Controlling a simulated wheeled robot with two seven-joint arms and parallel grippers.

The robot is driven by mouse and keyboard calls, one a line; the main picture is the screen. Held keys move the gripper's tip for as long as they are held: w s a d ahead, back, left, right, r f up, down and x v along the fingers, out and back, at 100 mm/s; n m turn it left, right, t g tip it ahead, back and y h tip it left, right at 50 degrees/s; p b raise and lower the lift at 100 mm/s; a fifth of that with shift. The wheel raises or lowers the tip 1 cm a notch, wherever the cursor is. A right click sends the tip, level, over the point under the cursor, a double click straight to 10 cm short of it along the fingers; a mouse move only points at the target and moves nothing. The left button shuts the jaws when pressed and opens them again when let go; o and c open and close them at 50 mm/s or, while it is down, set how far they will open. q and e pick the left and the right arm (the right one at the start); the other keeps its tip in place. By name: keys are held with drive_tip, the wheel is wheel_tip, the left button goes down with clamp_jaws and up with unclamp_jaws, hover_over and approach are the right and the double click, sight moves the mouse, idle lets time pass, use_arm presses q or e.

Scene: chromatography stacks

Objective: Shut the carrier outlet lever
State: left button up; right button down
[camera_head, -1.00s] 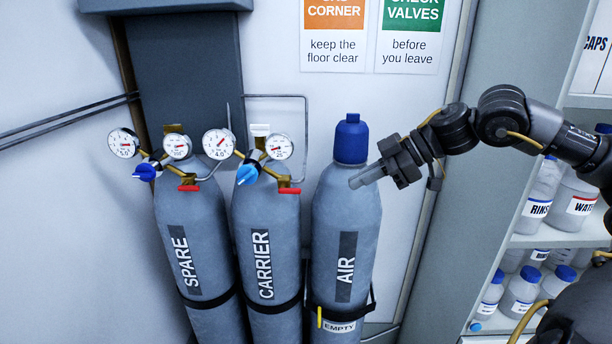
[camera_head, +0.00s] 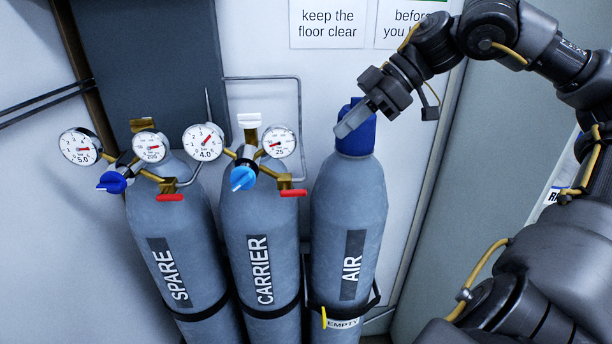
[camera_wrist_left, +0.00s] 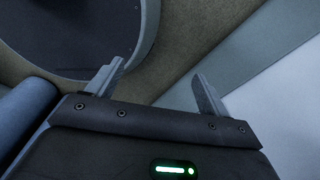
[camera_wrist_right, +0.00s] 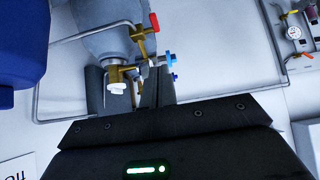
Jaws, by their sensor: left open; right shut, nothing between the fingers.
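The carrier outlet lever (camera_head: 293,193) is a small red handle below the brass outlet on the right of the CARRIER cylinder's (camera_head: 232,215) regulator. It lies about level in the head view. It also shows in the right wrist view (camera_wrist_right: 154,22), beyond my fingers. My right gripper (camera_head: 347,127) is shut and empty, in front of the AIR cylinder's blue cap, right of and above the lever and apart from it. Its fingers show together in the right wrist view (camera_wrist_right: 158,88). My left gripper (camera_wrist_left: 157,85) is open and empty, outside the head view.
The grey AIR cylinder (camera_head: 331,225) with its blue cap (camera_head: 362,140) stands right of CARRIER. The SPARE cylinder (camera_head: 205,240) stands left with a similar red lever (camera_head: 170,197). A light blue knob (camera_head: 242,178) and gauges (camera_head: 279,142) crowd the carrier regulator. A thin pipe (camera_head: 299,110) runs behind.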

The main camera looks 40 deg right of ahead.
drive_tip(key=p, duration=0.4)
hover_over(292, 191)
drive_tip(key=s+d, duration=0.2)
wheel_tip(292, 191, down, 7)
drive_tip(key=shift+w+d+f, duration=0.15)
wheel_tip(292, 191, down, 4)
drive_tip(key=shift+d+r+p, duration=0.15)
drive_tip(key=shift+r+p, duration=0.05)
drive_tip(key=shift+p, duration=0.8)
use_arm(q)
wheel_tip(292, 191, up, 6)
drive_tip(key=w, duration=0.2)
drive_tip(key=shift+w, duration=0.35)
use_arm(e)
drive_tip(key=shift+f, duration=0.15)
use_arm(q)
drive_tip(key=shift+d, duration=0.1)
